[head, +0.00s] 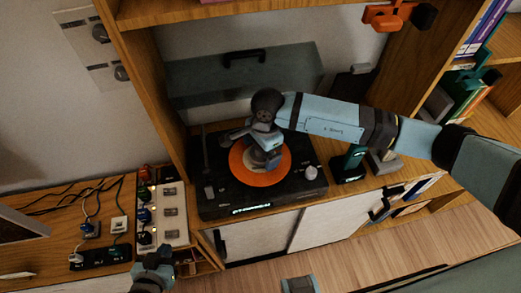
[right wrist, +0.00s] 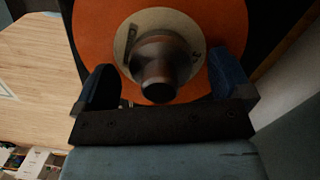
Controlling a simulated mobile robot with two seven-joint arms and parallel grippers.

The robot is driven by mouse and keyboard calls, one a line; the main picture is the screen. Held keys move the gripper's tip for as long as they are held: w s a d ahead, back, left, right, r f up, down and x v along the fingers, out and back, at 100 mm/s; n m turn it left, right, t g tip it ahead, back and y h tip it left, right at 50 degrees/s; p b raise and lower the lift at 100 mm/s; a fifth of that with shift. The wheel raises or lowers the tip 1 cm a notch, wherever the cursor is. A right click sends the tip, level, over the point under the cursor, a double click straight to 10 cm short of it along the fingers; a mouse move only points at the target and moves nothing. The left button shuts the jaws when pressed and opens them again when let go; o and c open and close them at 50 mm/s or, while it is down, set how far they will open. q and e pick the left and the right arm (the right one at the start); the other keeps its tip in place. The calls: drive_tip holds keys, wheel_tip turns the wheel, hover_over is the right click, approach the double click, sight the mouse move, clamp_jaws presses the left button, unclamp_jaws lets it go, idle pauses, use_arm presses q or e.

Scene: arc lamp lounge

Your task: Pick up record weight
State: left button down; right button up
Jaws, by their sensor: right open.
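The record weight (right wrist: 160,68) is a dark, rounded knob at the middle of the orange record (right wrist: 95,25), over its pale label, in the right wrist view. The record also shows in the head view (head: 243,178), on the black turntable (head: 215,203). My right gripper (head: 264,150) is above the middle of the record. It is open, with one finger on each side of the weight and a visible gap to both. In the head view my gripper mostly hides the weight. My left gripper (head: 153,272) is at the bottom left; its fingers are not clear.
The tonearm (head: 206,165) lies left of the record. A dark translucent lid (head: 215,80) stands behind the turntable. Shelf walls rise on both sides. A switch panel (head: 172,212) and cables are at the left. A dark green stand (head: 350,163) is close on the right.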

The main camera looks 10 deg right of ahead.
drive_tip(key=shift+f, duration=0.2)
drive_tip(key=c, duration=1.1)
drive_tip(key=shift+r, duration=0.1)
